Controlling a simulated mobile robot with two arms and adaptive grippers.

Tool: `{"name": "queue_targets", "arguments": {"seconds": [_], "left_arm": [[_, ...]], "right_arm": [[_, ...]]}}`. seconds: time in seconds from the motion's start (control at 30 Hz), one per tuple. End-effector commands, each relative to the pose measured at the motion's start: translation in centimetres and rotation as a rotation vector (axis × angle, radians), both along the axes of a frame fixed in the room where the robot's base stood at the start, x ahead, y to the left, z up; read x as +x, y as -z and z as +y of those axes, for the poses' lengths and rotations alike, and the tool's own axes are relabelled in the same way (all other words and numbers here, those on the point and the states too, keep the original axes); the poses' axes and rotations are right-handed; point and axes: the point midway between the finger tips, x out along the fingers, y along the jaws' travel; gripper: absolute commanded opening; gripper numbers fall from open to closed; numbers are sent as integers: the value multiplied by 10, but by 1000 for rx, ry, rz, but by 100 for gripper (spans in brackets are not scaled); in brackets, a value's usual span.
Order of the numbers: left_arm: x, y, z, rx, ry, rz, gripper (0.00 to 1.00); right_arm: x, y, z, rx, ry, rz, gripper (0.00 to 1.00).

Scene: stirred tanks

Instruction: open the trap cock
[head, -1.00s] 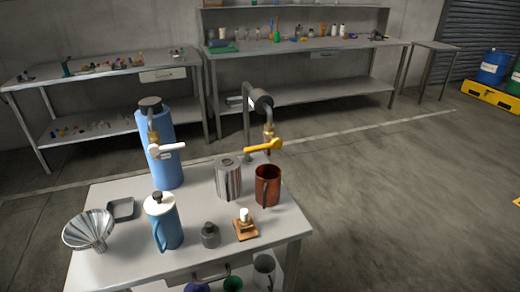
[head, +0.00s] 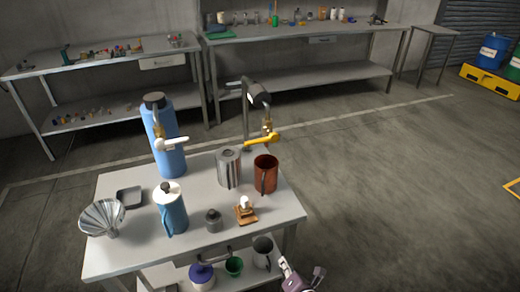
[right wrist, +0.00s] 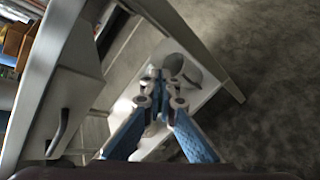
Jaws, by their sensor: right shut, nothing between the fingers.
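Two cocks stand at the back of the metal table. I cannot tell by label which is the trap cock. Both levers lie roughly sideways. My right gripper (head: 284,264) is low at the front right of the table, well away from both cocks. In the right wrist view its blue fingers (right wrist: 160,88) are together and empty. My left gripper is not in view.
The table (head: 132,252) carries a brown mug (head: 265,174), a steel canister (head: 228,168), a blue-and-white jug (head: 172,212) and a funnel (head: 102,217). A lower shelf holds a grey mug (head: 263,252). A drawer handle (right wrist: 72,125) is close in the wrist view.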

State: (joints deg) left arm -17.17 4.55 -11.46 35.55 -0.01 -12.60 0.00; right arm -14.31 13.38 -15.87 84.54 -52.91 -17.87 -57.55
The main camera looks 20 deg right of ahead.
Motion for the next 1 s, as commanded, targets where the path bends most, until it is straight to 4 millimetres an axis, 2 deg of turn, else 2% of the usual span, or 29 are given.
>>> {"name": "queue_targets", "arguments": {"seconds": [0.03,0.1,0.2,0.3,0.4,0.5,0.6,1.0], "left_arm": [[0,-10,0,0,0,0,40],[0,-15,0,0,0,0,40],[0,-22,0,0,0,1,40],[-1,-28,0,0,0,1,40],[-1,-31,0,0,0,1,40],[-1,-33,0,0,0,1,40],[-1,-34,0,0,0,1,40],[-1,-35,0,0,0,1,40]], "right_arm": [[18,-46,5,-107,-65,-74,0],[36,-99,11,-260,-143,-167,0],[52,-167,20,-463,-220,-286,0],[60,-225,29,-637,-264,-386,0],[63,-269,35,-770,-286,-459,0],[63,-296,39,-858,-293,-504,0],[63,-308,41,-898,-296,-524,0],[66,-310,41,-904,-295,-527,0]]}}
